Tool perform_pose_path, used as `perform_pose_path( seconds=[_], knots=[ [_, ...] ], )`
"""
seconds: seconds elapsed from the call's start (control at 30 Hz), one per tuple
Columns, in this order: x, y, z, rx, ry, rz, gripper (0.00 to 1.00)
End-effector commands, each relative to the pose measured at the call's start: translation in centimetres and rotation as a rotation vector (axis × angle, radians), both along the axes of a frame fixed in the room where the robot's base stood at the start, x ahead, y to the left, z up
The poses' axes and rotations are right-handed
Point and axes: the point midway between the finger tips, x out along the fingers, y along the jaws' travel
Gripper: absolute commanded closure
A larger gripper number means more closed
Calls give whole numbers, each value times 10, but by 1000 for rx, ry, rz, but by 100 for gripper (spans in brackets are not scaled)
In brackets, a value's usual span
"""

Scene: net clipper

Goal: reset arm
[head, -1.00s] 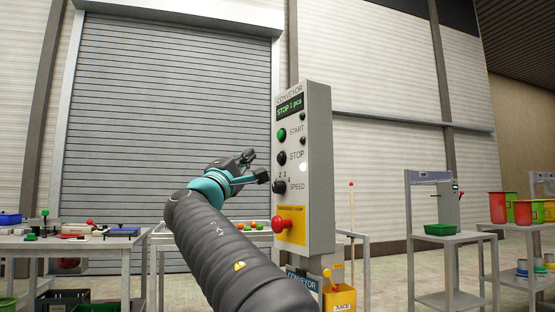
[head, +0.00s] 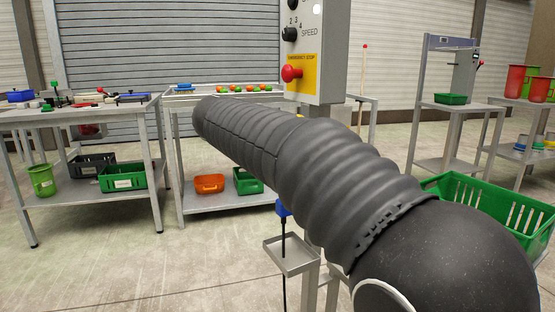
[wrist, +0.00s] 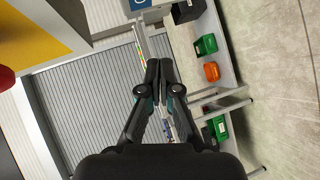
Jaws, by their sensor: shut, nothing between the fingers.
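My gripper (wrist: 158,70) shows in the wrist view with its two fingers together, shut and empty. In the head view my arm stretches from the lower right toward the upper left, and my gripper is hidden behind it. The grey control box (head: 314,80) stands behind my arm, with a speed knob (head: 290,34) and a red emergency stop button (head: 291,73) on a yellow plate. In the wrist view the yellow plate (wrist: 40,35) and the edge of the red button (wrist: 5,78) are close at the upper left, apart from my fingers.
A work table (head: 75,118) with tools stands at the left. Behind my arm is a table (head: 190,97) with small coloured balls and an orange bin (head: 209,184) below. A green basket (head: 500,215) is at the right. The floor at the lower left is clear.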

Motion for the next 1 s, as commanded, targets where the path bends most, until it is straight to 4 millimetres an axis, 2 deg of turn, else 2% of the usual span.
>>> perform_pose_path(
  seconds=[0.03,0.17,0.2,0.27,0.4,0.5,0.7,0.8,0.9,1.0],
  knots=[
    [-16,-16,-25,65,69,-20,100],
    [-63,-50,-87,247,235,-85,100],
    [-80,-59,-105,304,281,-110,100],
    [-107,-74,-130,392,346,-150,100],
    [-176,-103,-181,597,474,-258,100],
    [-226,-119,-211,738,541,-337,100],
    [-314,-139,-257,991,609,-482,100],
    [-349,-148,-272,1092,607,-539,100],
    [-374,-159,-280,1154,575,-577,100],
    [-386,-171,-276,1180,521,-593,100]
  ],
)
